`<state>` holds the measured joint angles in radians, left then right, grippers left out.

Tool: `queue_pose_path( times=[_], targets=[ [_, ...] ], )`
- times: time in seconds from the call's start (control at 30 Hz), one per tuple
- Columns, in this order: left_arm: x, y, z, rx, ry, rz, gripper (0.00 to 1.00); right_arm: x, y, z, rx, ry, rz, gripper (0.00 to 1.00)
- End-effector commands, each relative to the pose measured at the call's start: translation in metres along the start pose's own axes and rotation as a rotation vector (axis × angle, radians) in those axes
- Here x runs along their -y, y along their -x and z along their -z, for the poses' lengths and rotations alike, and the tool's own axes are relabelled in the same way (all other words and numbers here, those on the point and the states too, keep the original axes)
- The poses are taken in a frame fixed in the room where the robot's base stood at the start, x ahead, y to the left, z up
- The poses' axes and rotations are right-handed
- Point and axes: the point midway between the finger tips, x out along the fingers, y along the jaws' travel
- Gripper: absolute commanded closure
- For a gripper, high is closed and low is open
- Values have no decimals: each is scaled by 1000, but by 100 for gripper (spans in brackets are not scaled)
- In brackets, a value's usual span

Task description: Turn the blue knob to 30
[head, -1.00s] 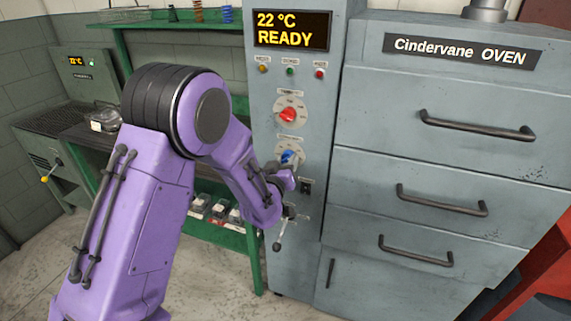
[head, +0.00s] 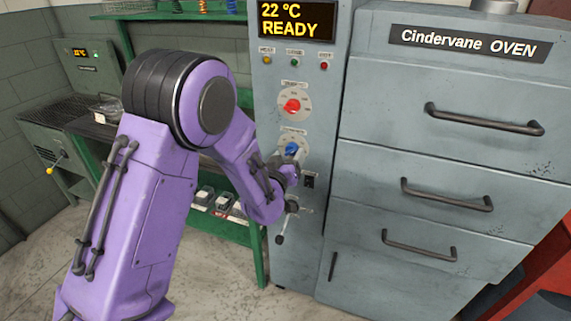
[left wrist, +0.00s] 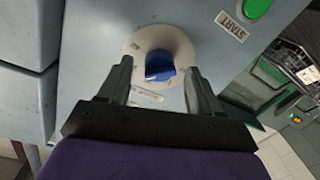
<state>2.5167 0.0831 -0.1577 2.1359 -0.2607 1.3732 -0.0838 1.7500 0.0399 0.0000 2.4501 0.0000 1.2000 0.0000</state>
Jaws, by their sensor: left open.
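The blue knob (head: 291,149) sits on a pale round dial on the grey control panel, below the red knob (head: 292,105). In the left wrist view the blue knob (left wrist: 159,66) lies between and just beyond the fingertips of my left gripper (left wrist: 158,75). The fingers are apart, one on each side of the knob, with a gap to it. In the head view my left gripper (head: 291,172) is at the panel by the blue knob and partly hides its dial. The dial's numbers are too small to read. My right gripper is out of view.
The panel display (head: 296,20) reads 22 °C READY. A lever (head: 281,232) is below the knobs. The oven drawers (head: 440,130) with dark handles stand to the right. A green shelf (head: 222,225) is to the left. A green START button (left wrist: 257,7) is near the knob.

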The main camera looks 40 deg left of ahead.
Motion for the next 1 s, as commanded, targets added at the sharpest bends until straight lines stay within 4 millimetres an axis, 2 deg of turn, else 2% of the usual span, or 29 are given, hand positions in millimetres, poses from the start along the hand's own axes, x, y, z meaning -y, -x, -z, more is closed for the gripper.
queue_pose_path(
  times=[0.2, 0.4, 0.53, 1.0],
  targets=[
    [0, 52, -3, 0, -2, -2, 36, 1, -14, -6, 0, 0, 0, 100],
    [-1, 86, -1, -1, -2, -2, 36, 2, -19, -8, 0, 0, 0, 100],
    [-1, 92, 0, -2, -2, -2, 36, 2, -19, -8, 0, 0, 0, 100],
    [-1, 92, 0, 0, 1, -2, 36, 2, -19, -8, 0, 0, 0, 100]
  ],
)
